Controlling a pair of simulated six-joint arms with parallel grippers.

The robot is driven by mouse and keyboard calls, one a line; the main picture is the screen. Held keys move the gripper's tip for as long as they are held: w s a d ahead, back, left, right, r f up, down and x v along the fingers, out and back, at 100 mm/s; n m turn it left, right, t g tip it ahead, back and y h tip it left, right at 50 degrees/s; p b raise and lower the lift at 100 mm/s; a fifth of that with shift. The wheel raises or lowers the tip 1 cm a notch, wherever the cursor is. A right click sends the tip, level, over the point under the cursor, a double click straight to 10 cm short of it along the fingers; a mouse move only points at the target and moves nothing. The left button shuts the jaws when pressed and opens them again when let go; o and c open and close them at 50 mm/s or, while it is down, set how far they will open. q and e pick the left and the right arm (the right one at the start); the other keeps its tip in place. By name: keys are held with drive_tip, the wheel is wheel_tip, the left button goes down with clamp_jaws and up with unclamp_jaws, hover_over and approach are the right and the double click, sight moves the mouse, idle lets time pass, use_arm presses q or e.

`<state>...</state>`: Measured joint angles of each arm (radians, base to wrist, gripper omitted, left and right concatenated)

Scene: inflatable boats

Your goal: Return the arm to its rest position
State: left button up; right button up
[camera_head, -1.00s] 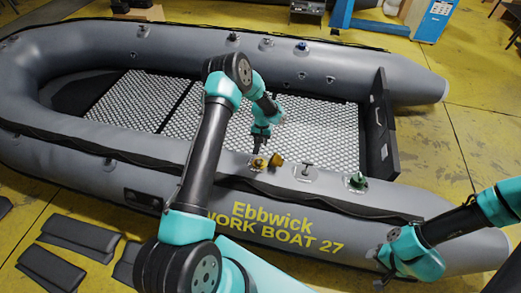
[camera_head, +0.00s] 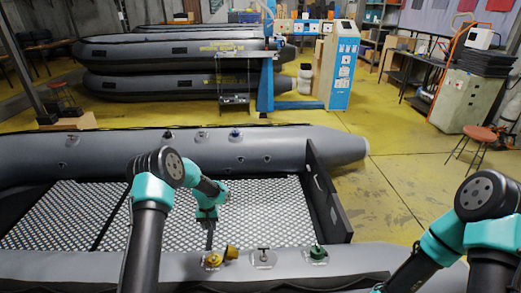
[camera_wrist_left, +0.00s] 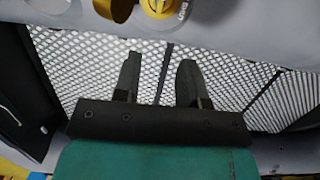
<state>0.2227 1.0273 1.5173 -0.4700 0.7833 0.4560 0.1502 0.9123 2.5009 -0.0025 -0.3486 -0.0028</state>
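My left arm rises from the bottom left in the head view, bends at its elbow and reaches down over the grey boat's mesh floor. My left gripper (camera_head: 209,238) points down there, just left of a brass valve (camera_head: 213,260) and yellow cap (camera_head: 232,252) on the near tube. In the left wrist view its two dark fingers (camera_wrist_left: 157,80) stand apart with nothing between them. The yellow cap (camera_wrist_left: 117,8) shows beyond them at the top edge. My right arm (camera_head: 440,245) is bent at the right; its gripper is at or below the bottom edge, too little shown to judge.
The grey boat's near tube (camera_head: 180,268) and far tube (camera_head: 110,150) flank the mesh floor. A dark transom (camera_head: 328,190) stands at its right end, and a green cap (camera_head: 317,252) sits on the near tube. Yellow floor (camera_head: 400,190) lies open to the right.

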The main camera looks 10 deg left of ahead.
use_arm(q)
drive_tip(key=s+d+t+h, duration=0.1)
drive_tip(key=s+d, duration=0.4)
drive_tip(key=s, duration=0.4)
drive_tip(key=s+d+f+m+t+h, duration=0.1)
drive_tip(key=s+d, duration=0.4)
drive_tip(key=s, duration=0.5)
drive_tip(key=s+d+t+h, duration=0.1)
drive_tip(key=s+d, duration=0.4)
drive_tip(key=s, duration=0.5)
drive_tip(key=shift+d+f, duration=0.15)
drive_tip(key=shift+d, duration=0.2)
